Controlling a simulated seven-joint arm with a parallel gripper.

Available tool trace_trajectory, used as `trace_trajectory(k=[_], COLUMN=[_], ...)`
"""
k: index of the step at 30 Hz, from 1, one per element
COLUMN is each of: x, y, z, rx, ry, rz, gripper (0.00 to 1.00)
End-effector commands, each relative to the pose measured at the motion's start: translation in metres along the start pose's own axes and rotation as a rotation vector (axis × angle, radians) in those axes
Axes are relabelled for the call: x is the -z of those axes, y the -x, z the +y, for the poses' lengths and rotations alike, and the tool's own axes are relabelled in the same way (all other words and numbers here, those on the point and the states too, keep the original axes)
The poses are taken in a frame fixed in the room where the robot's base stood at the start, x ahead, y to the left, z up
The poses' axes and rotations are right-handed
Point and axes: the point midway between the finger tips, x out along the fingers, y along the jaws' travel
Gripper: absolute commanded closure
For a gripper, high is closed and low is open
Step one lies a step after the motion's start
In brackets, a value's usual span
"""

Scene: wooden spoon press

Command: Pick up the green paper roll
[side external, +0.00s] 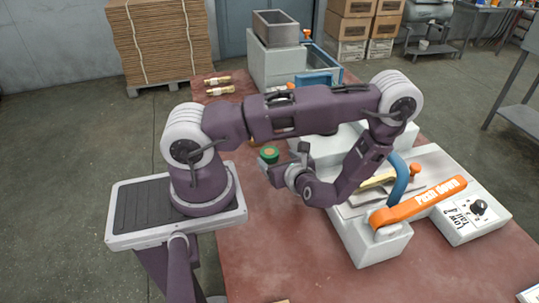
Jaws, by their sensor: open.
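The green paper roll (269,153) shows as a short green cylinder with a brownish centre on its top, left of the middle of the side external view. It appears upright near the left part of the red-brown table (262,235). My gripper (273,168) is right at the roll, at its lower right in the picture, and is open. The fingers are small and partly hidden here. I cannot tell whether the roll is between the fingers or beside them, or whether they touch it.
A grey-white press with an orange "Push down" lever (425,200) and a blue curved part (398,180) stands at the right. A machine with a metal hopper (276,28) stands at the back. Small wrapped bundles (219,86) lie at the far left. The table's front is mostly clear.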

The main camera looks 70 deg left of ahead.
Motion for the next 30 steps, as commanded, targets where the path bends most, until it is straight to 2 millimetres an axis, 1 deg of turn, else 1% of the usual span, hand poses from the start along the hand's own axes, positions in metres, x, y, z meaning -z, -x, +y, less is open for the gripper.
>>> trace_trajectory(k=[2, 5, 8, 12, 14, 17, 22, 26, 27, 29, 30], x=[0.005, 0.006, 0.005, 0.004, 0.004, 0.005, 0.006, 0.007, 0.007, 0.007, 0.007], y=[-0.007, -0.019, -0.035, -0.062, -0.070, -0.075, -0.075, -0.075, -0.075, -0.075, -0.075], z=[0.002, 0.001, 0.000, -0.003, -0.003, -0.004, -0.004, -0.004, -0.004, -0.004, -0.004], rx=[0.010, 0.010, 0.008, 0.007, 0.008, 0.010, 0.010, 0.010, 0.010, 0.010, 0.010], ry=[-0.027, -0.030, -0.028, -0.027, -0.027, -0.028, -0.028, -0.028, -0.028, -0.028, -0.028], rz=[-0.003, -0.003, -0.003, -0.003, -0.002, -0.001, 0.002, 0.004, 0.005, 0.006, 0.006], gripper=[0.21, 0.21, 0.21, 0.21, 0.21, 0.21, 0.21, 0.46, 0.54, 0.66, 0.74])
